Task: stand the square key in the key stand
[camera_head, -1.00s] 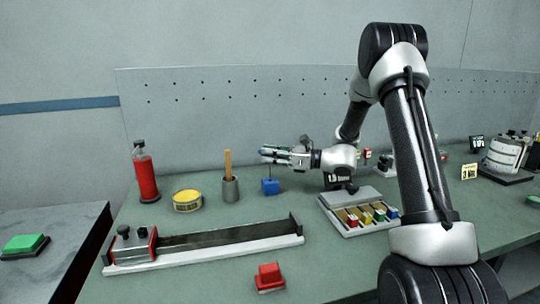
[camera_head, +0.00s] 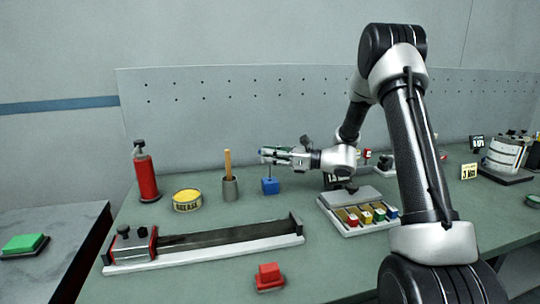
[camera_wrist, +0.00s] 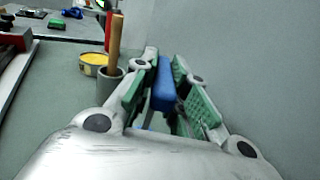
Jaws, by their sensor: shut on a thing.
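My gripper (camera_head: 272,154) is shut on the blue handle of the square key, which shows between the green finger pads in the wrist view (camera_wrist: 162,86). In the head view, a thin dark shaft runs down from the fingers to a small blue block (camera_head: 270,187), which looks like the key stand. The gripper is right above this block, and the shaft looks about upright. The shaft's lower end meets the block's top in the picture; I cannot tell how deep it sits. The fingers hide most of the handle in the head view.
A grey cup with a wooden stick (camera_head: 230,188) stands just left of the block, with a yellow grease tin (camera_head: 187,200) beyond it. A red bottle (camera_head: 146,175) is farther left. A tray with coloured blocks (camera_head: 344,222) is at right. A long rail fixture (camera_head: 205,246) lies in front.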

